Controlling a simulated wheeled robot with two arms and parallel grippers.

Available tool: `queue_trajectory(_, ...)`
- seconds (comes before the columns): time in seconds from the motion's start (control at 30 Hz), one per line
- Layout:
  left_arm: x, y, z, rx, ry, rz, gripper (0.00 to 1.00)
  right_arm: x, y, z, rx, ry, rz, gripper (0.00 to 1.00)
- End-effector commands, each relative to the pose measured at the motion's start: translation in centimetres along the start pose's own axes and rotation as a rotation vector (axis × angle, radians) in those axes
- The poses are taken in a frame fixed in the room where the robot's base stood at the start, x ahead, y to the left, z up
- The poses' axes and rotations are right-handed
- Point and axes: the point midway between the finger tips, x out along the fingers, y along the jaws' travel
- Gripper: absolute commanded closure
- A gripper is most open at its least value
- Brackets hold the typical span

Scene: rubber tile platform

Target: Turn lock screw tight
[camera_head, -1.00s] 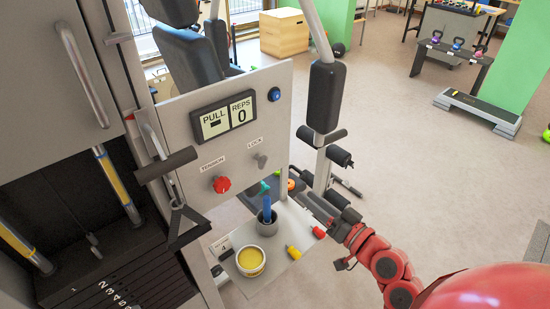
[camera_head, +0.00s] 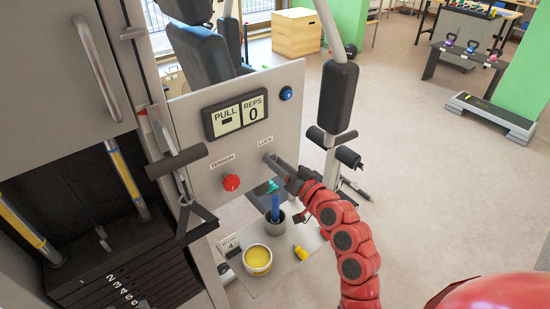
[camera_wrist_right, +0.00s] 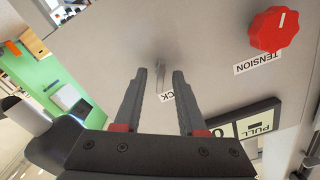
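The LOCK screw (camera_wrist_right: 160,62) is a small grey peg on the pale panel (camera_head: 182,118) of the machine, by the LOCK label. In the right wrist view my right gripper (camera_wrist_right: 159,76) is open, with its two dark fingers spread either side of the screw's line. The fingertips are close to the panel; I cannot tell whether they touch the screw. In the head view the right gripper (camera_head: 272,162) points at the panel below the LOCK label and largely hides the screw. My left gripper is not in view.
The red TENSION knob (camera_head: 231,182) sits left of the screw. A display (camera_head: 236,115) reads PULL and REPS 0 above. Below are a yellow tub (camera_head: 257,260), a grey cup (camera_head: 275,222) with a blue tool, and a yellow bottle (camera_head: 300,252). A black pad (camera_head: 335,95) stands right.

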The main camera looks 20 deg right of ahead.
Motion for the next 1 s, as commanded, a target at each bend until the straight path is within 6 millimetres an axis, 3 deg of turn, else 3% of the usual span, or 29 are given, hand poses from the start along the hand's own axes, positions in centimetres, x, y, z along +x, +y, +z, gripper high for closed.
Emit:
queue_trajectory(0.37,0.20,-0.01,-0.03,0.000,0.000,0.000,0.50,0.76,-0.01,-0.01,-0.001,0.003,0.000,0.60)
queue_trajectory(0.6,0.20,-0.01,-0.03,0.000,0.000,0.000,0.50,0.75,-0.01,0.00,-0.001,0.002,0.000,1.00)
queue_trajectory(1.0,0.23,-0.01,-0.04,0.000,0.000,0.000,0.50,0.74,-0.01,0.01,0.010,0.002,0.000,1.00)
